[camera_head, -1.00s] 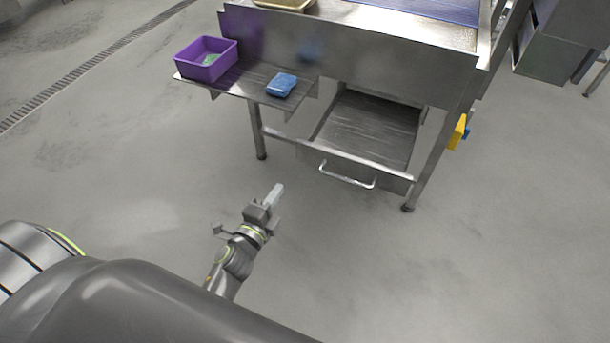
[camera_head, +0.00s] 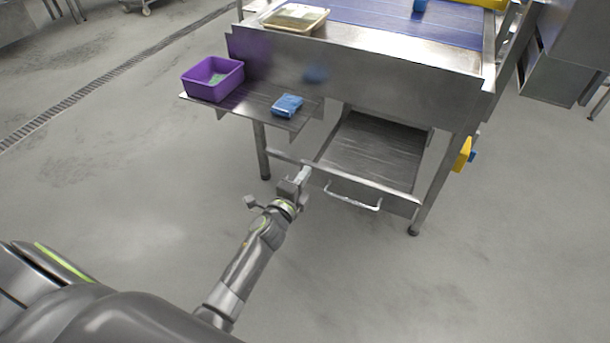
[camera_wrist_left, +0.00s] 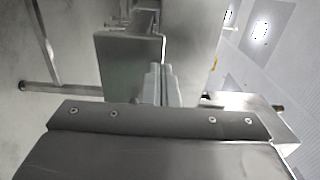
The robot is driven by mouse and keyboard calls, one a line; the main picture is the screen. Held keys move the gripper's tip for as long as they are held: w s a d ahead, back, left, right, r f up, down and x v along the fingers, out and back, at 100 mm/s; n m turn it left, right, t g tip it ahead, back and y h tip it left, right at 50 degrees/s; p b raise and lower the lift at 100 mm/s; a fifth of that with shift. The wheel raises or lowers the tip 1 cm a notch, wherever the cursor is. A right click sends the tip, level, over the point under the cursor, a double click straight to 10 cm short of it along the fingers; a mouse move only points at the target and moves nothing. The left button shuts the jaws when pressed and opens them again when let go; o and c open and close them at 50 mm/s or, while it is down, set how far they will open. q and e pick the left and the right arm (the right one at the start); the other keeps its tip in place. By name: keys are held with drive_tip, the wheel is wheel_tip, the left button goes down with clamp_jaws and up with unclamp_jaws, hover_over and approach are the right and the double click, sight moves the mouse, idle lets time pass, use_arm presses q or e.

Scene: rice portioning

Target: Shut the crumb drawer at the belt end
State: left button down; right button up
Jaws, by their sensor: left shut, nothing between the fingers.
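The crumb drawer (camera_head: 372,153) is a wide, shallow metal tray under the belt end, with a bar handle (camera_head: 352,198) on its front. It stands pulled out toward me. My left gripper (camera_head: 304,174) is shut and empty, with its fingertips at the left end of the drawer front, left of the handle. Whether it touches the drawer, I cannot tell. In the left wrist view the shut fingers (camera_wrist_left: 160,84) point at a metal panel close ahead. My right gripper is not in view.
A side shelf (camera_head: 245,108) on the left holds a purple bin (camera_head: 212,79) and a blue folded cloth (camera_head: 287,105). Table legs (camera_head: 262,150) stand on both sides of the drawer. A tan tray (camera_head: 297,18) sits above by the blue belt (camera_head: 395,22). The floor in front is clear.

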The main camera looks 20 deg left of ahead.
use_arm(q)
drive_tip(key=shift+w, duration=0.4)
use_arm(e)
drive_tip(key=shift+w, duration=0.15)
